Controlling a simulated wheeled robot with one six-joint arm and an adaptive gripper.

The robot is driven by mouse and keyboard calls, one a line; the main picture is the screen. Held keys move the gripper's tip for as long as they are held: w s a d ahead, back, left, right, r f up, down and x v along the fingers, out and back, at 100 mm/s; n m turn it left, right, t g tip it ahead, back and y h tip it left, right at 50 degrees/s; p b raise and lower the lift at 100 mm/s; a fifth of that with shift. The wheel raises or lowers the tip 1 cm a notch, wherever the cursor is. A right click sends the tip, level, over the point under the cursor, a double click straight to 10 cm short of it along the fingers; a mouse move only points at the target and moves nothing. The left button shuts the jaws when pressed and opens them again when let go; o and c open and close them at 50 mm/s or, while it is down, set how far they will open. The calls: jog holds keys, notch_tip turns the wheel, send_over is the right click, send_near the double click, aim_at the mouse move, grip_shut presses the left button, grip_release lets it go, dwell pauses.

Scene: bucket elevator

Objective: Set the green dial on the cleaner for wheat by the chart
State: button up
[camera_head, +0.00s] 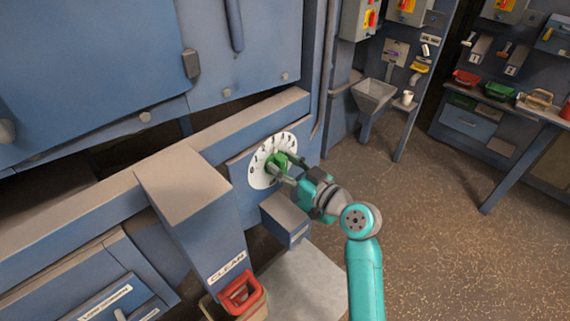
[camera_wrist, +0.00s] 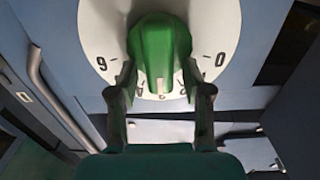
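The green dial (camera_head: 277,162) is a ridged knob on a round white face (camera_head: 258,178) with dark numbers, on the front of the blue cleaner. In the wrist view the dial (camera_wrist: 160,45) stands between my fingers, its ridge roughly vertical. A 0 is at right and a 6 or 9 at left; other numbers at the bottom are partly covered. My gripper (camera_head: 287,168) reaches the dial from the lower right. In the wrist view its fingertips (camera_wrist: 159,76) lie against both sides of the ridge and look shut on it. The pointer's exact number is unclear. I cannot make out a chart.
A grey-blue box (camera_head: 286,218) juts out just below the dial. A chute labelled CLEAN (camera_head: 190,190) stands at left, with a red container (camera_head: 241,292) below. A hopper (camera_head: 373,95) and a bench with coloured trays (camera_head: 499,91) are at back right. The floor at right is clear.

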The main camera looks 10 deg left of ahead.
grip_shut()
jog(key=n, duration=0.5)
jog(key=shift+s+a+f, duration=0.1)
jog(key=shift+s+a, duration=0.15)
jog(key=shift+s, duration=0.05)
jog(key=shift+o, duration=1.2)
grip_release()
jog(key=v, duration=1.2)
